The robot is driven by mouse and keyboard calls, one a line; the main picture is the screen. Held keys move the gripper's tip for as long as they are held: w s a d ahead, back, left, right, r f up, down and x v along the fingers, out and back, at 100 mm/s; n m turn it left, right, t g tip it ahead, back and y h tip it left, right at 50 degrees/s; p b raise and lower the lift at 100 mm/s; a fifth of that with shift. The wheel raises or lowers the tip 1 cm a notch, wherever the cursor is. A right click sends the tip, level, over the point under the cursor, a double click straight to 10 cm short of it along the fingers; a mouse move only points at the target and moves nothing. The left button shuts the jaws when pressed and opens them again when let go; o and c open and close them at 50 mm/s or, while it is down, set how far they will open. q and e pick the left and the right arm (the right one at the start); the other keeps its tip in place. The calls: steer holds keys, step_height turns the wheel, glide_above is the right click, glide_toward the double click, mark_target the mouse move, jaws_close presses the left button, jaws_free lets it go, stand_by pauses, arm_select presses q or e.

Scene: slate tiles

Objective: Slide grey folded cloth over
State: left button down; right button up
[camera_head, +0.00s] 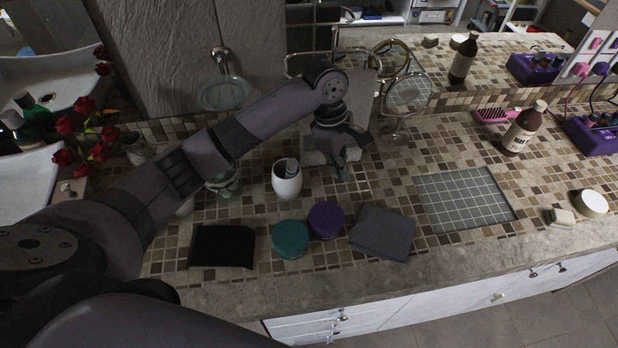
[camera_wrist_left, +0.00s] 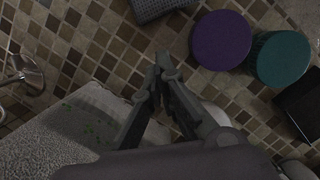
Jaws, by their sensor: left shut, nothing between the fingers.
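The grey folded cloth (camera_head: 382,233) lies flat on the tiled counter near its front edge, right of the purple round tin. In the left wrist view only a part of the cloth (camera_wrist_left: 160,8) shows, at the top edge. My left gripper (camera_head: 345,176) is above the counter, behind and a little left of the cloth, apart from it. In the left wrist view its fingers (camera_wrist_left: 166,68) are together with nothing between them. A grey gridded rectangle (camera_head: 465,198) lies on the counter right of the cloth. My right gripper does not show.
Left of the cloth are a purple tin (camera_head: 325,220), a teal tin (camera_head: 290,239) and a black item (camera_head: 222,247). A white cup (camera_head: 287,180) and a round mirror (camera_head: 408,95) stand behind. A brown bottle (camera_head: 524,130) is at right. Counter between cloth and grid is clear.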

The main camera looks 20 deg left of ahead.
mark_target(351, 209)
arm_select(q)
steer(key=d+f, duration=0.1)
steer(key=d+f+p, duration=0.1)
steer(key=f, duration=0.1)
steer(key=shift+s+d+f, duration=0.25)
steer(key=shift+s+d, duration=0.1)
steer(key=x, duration=0.5)
steer(key=shift+a+p, duration=0.3)
steer(key=shift+p, duration=0.1)
steer(key=shift+d+f, duration=0.1)
steer(key=shift+f, duration=0.35)
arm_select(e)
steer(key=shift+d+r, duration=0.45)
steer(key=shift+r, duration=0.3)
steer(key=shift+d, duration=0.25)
